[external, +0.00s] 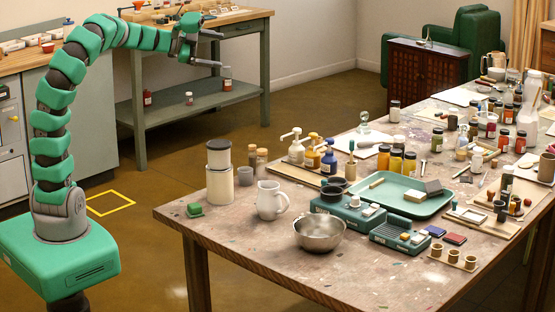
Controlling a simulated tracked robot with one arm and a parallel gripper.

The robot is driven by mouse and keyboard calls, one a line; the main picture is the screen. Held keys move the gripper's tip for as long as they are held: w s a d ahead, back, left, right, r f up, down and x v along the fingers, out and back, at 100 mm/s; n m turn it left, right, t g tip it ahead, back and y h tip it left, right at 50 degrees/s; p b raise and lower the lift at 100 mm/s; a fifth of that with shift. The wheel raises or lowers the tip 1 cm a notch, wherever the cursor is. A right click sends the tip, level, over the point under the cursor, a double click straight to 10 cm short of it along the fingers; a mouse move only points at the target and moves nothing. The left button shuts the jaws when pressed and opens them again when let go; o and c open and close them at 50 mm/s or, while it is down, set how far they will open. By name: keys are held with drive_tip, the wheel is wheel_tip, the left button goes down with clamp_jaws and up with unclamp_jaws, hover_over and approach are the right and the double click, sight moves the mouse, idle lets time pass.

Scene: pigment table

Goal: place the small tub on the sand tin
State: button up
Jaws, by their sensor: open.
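A pale tin (220,186), which looks like the sand tin, stands upright near the table's left end. A shorter pale tub with a dark lid (218,157), which looks like the small tub, sits upright on top of it. The two appear to touch and line up. My gripper (212,49) is open and empty, high in the upper middle of the view. It is well apart from the tub and tin, and its fingers point right.
A green tray (400,205) and many bottles crowd the table farther right. The table's front left is clear.

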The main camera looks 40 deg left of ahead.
wheel_tip(320, 180, up, 19)
drive_tip(key=a+n+t+y, duration=0.3)
drive_tip(key=n+t+y, duration=0.1)
drive_tip(key=t, duration=0.3)
drive_tip(key=s+a+r+n+y, duration=0.4)
drive_tip(key=s+r+n+y, duration=0.2)
drive_tip(key=r+n+y, duration=0.15)
drive_tip(key=s+d+f+n+g+h, duration=0.3)
drive_tip(key=s+d+g, duration=0.1)
drive_tip(key=s, duration=0.5)
drive_tip(key=shift+d+f+n, duration=0.35)
drive_tip(key=shift+d, duration=0.3)
drive_tip(key=shift+f, duration=0.15)
